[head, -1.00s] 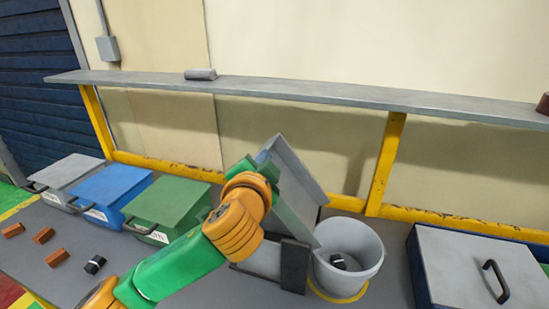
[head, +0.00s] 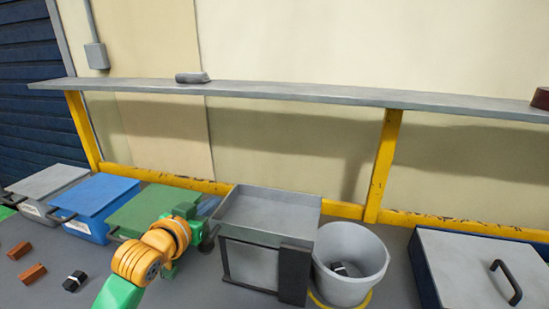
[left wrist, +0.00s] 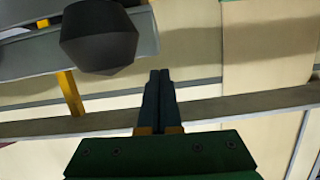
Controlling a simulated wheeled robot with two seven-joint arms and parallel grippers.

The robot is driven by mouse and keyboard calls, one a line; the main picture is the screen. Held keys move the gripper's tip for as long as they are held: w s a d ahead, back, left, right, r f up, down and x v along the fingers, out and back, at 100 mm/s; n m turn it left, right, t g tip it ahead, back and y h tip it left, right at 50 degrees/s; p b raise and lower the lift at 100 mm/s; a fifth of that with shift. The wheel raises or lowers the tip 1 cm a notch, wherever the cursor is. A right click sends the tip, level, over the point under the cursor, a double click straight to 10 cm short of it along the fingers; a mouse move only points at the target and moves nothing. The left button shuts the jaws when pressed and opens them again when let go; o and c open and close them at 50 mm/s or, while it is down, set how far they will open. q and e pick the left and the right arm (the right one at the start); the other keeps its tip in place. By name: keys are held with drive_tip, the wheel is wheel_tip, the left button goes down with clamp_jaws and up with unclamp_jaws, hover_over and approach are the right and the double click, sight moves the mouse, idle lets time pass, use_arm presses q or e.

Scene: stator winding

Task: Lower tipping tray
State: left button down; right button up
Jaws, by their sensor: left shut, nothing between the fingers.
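The grey tipping tray (head: 268,212) sits level on its stand (head: 252,264) in the head view, with its open top facing up and nothing seen in it. My left gripper (head: 208,212) is just left of the tray, partly hidden behind my own wrist. In the left wrist view the fingers (left wrist: 160,80) are together and empty. A dark rounded knob (left wrist: 98,36) and a grey edge of what looks like the tray show at the upper left of that view. My right gripper is not in view.
A grey bucket (head: 362,255) with a black-and-white piece inside stands right of the stand. Grey, blue (head: 98,192) and green (head: 150,210) lidded bins stand at left. A lidded box (head: 470,265) is at right. A shelf (head: 300,93) runs above. Several small blocks lie front left.

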use_arm(q)
drive_tip(key=shift+a+f+n, duration=0.2)
drive_tip(key=shift+f+n, duration=0.1)
drive_tip(key=shift+f, duration=0.7)
drive_tip(key=shift+f+h, duration=0.15)
drive_tip(key=shift+h, duration=0.15)
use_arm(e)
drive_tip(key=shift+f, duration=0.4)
use_arm(q)
drive_tip(key=shift+s+d+f, duration=0.1)
drive_tip(key=shift+f, duration=0.2)
wheel_tip(320, 180, up, 5)
drive_tip(key=p, duration=0.5)
drive_tip(key=b+v, duration=0.3)
drive_tip(key=v, duration=0.7)
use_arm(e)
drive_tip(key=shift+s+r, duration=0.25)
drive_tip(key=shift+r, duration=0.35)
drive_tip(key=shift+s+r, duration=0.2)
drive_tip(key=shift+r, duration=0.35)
